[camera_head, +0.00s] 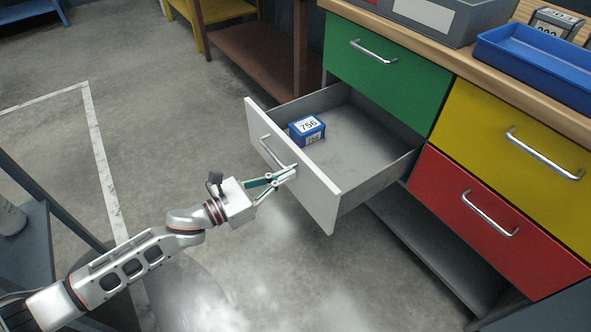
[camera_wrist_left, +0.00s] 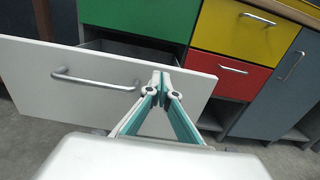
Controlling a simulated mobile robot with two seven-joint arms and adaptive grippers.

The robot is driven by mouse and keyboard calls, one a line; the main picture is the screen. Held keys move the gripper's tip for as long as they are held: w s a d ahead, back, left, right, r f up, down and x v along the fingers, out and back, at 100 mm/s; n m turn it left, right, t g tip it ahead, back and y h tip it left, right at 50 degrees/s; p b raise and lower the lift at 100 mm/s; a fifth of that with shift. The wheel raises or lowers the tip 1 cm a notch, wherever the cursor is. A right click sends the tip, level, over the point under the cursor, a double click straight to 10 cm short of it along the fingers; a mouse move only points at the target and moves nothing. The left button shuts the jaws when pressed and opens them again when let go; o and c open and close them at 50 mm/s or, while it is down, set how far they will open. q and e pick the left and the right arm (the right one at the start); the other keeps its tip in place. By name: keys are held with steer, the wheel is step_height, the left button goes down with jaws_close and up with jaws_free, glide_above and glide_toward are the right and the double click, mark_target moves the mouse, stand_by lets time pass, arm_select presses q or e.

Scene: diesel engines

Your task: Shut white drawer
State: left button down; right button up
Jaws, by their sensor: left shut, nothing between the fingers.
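The white drawer (camera_head: 290,160) is pulled well out of the cabinet, below the green drawer. Its white front also shows in the left wrist view (camera_wrist_left: 50,105), with a metal bar handle (camera_wrist_left: 95,79). A blue box labelled 756 (camera_head: 307,129) lies inside the drawer, near the front. My left gripper (camera_head: 291,172) is shut with nothing between its fingers. Its fingertips are at the drawer front, by the right end of the handle in the left wrist view (camera_wrist_left: 161,80). I cannot tell whether they touch the front. My right gripper is not in view.
A green drawer (camera_head: 385,85), a yellow drawer (camera_head: 510,150) and a red drawer (camera_head: 490,225) are closed. A blue tray (camera_head: 535,60) and a grey bin (camera_head: 440,18) stand on the worktop. A low grey shelf (camera_head: 430,245) lies beneath. Open floor surrounds my left arm.

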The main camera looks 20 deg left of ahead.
mark_target(306, 165)
arm_select(q)
steer(key=shift+x, duration=1)
steer(key=shift+w+d, duration=0.35)
steer(key=shift+w, duration=0.05)
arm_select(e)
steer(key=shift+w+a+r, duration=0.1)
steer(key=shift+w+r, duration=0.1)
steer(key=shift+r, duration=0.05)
arm_select(q)
steer(key=shift+w, duration=0.1)
